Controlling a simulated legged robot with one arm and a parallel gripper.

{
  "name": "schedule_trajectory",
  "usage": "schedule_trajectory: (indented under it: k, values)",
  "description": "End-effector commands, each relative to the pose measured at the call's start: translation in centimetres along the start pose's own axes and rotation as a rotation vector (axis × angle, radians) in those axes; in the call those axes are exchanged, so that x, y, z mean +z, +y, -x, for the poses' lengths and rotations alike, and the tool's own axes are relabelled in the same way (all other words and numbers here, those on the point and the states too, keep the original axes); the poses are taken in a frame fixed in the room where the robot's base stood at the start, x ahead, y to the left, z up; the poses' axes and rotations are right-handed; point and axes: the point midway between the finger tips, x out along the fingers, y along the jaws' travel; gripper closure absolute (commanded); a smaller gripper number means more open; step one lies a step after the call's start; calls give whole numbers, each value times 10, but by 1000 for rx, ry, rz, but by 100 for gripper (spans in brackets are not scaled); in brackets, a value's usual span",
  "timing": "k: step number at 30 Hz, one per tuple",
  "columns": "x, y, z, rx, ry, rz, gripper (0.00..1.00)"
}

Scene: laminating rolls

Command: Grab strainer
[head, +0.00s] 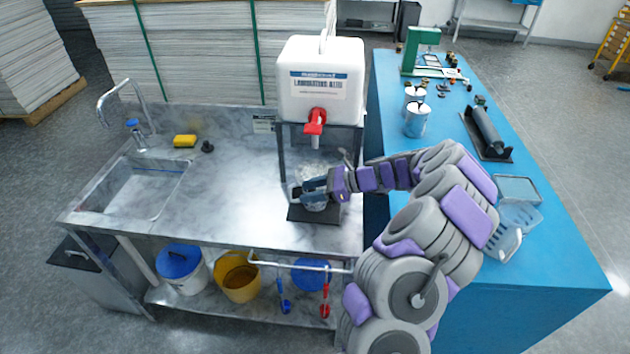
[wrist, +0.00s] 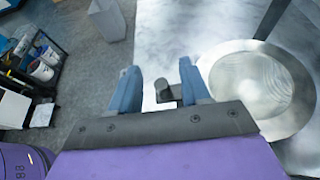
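The strainer (wrist: 262,85) shows in the wrist view as a round metal mesh with a wide shiny rim, to the right of my gripper's fingers. In the head view a pale, round mesh-like shape (head: 312,172) sits under the red tap, partly hidden by my gripper (head: 303,191). In the wrist view my gripper (wrist: 160,72) has its blue fingers apart. A small dark piece (wrist: 166,93) shows between them, close to the right finger; I cannot tell whether it belongs to the strainer.
A white jug (head: 321,85) with a red tap (head: 316,122) stands on a dark frame above the counter (head: 235,205). A sink (head: 135,187) and yellow sponge (head: 185,141) are at left. The blue table (head: 440,130) holds several tools and clear trays.

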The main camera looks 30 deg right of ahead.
Motion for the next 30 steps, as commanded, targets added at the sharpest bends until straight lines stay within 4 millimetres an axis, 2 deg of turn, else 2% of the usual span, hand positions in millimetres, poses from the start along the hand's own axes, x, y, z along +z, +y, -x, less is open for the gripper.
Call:
schedule_trajectory:
  k: [2, 14, 30]
  values:
    - [-1, -1, 1, 0, 0, -1, 61]
    - [-1, -1, 1, 0, 0, -1, 99]
    - [4, -1, 3, 0, 0, -1, 100]
